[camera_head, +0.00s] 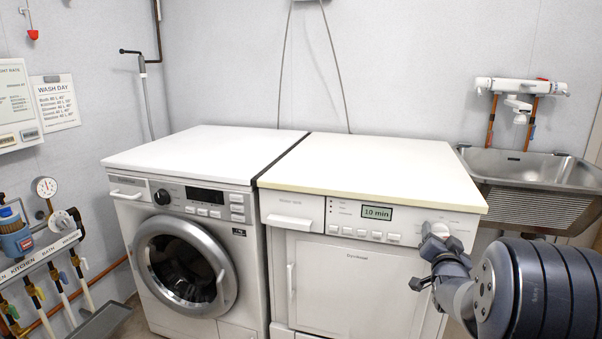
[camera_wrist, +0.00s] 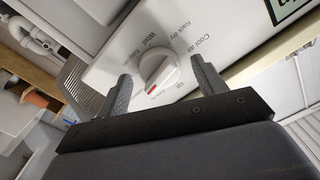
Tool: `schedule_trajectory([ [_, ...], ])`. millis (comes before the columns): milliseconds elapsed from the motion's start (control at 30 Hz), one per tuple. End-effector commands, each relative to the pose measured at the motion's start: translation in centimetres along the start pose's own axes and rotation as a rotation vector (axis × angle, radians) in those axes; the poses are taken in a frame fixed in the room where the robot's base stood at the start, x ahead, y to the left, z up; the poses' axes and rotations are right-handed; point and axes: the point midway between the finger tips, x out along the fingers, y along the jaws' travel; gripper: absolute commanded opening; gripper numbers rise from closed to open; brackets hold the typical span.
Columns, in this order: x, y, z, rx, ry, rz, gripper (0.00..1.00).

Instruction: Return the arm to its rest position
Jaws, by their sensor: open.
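My gripper (camera_head: 430,267) is at the lower right of the head view, in front of the dryer's (camera_head: 350,290) control panel. In the wrist view its two fingers (camera_wrist: 160,88) stand apart, one on each side of the white dial (camera_wrist: 158,68) in the picture. The dial has a red mark and sits among printed labels such as "Wool" and "Cool air". I cannot tell whether the fingers touch the dial. In the head view the dial (camera_head: 436,230) shows just above the gripper. The dryer's display (camera_head: 377,212) reads 10 min.
A washing machine (camera_head: 190,260) stands left of the dryer. A steel sink (camera_head: 530,168) with a wall tap (camera_head: 520,87) is at the right. Pipes, valves and a gauge (camera_head: 46,187) line the left wall. Both machine tops are clear.

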Motion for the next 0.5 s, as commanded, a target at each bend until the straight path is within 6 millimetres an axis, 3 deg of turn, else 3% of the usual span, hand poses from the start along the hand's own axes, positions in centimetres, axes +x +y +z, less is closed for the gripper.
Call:
schedule_trajectory([
  [500, -0.03, -0.22, -0.24, -0.416, -0.003, 0.000, 0.66],
])
